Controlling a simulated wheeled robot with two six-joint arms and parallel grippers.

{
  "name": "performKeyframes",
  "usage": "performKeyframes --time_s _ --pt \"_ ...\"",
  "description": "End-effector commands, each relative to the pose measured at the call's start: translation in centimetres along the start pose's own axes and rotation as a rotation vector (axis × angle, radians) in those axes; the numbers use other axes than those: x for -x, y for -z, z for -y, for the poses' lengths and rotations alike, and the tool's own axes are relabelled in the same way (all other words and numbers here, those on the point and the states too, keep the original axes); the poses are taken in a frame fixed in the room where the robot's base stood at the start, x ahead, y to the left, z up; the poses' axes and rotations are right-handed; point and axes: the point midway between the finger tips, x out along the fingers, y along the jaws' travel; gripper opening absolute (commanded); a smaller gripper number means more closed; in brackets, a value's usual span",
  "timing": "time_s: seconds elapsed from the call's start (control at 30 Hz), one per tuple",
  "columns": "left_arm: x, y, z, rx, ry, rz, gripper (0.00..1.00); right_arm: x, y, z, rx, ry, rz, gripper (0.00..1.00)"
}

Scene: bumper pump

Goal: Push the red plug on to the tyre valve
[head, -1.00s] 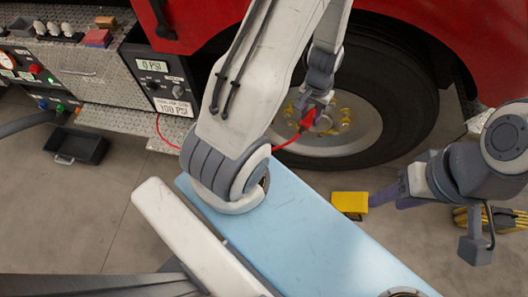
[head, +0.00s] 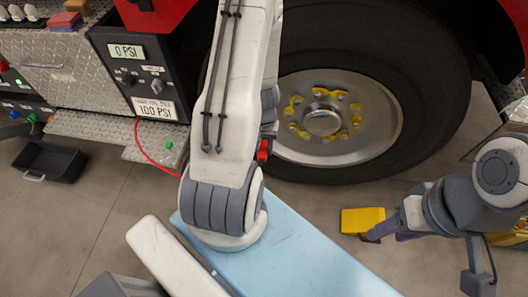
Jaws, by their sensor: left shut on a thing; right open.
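The red plug (head: 263,150) shows just right of my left forearm, at the left side of the wheel (head: 322,122), on the end of a thin red hose (head: 150,152). My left gripper (head: 267,128) is mostly hidden behind my own arm; it is shut on the red plug. The plug appears apart from the silver hub, in front of the tyre's lower left. I cannot make out the tyre valve. My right gripper (head: 382,229) is open at the lower right, beside a yellow block (head: 362,220); I cannot tell whether they touch.
A control panel (head: 140,75) at the left reads 0 PSI, above a 100 PSI label. A black tray (head: 48,161) lies on the floor at the left. A diamond-plate step (head: 95,128) runs below the panel. Bare floor lies between tray and robot.

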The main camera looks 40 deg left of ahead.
Motion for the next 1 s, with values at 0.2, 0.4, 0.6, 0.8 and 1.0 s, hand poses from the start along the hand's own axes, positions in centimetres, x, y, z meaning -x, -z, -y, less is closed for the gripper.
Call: performKeyframes --time_s 0.2,0.4,0.6,0.8,1.0 --pt "0.6 1.3 0.0 -0.001 0.0 0.001 0.0 2.3 0.1 0.2 0.0 0.0 0.0 0.5" --pt "0.7 2.8 0.0 -0.002 0.0 0.001 0.0 4.4 0.2 0.3 0.0 0.0 0.0 0.5" --pt "0.6 4.0 -0.1 0.0 0.0 0.002 0.0 6.3 0.3 0.5 0.0 0.0 0.0 0.5" --pt "0.6 5.0 -0.1 -0.002 0.0 0.002 0.0 8.3 0.5 0.6 0.0 0.0 0.0 0.5" --pt "0.6 5.8 -0.1 0.0 0.0 0.001 0.0 10.1 0.5 0.7 0.0 0.0 0.0 0.5"
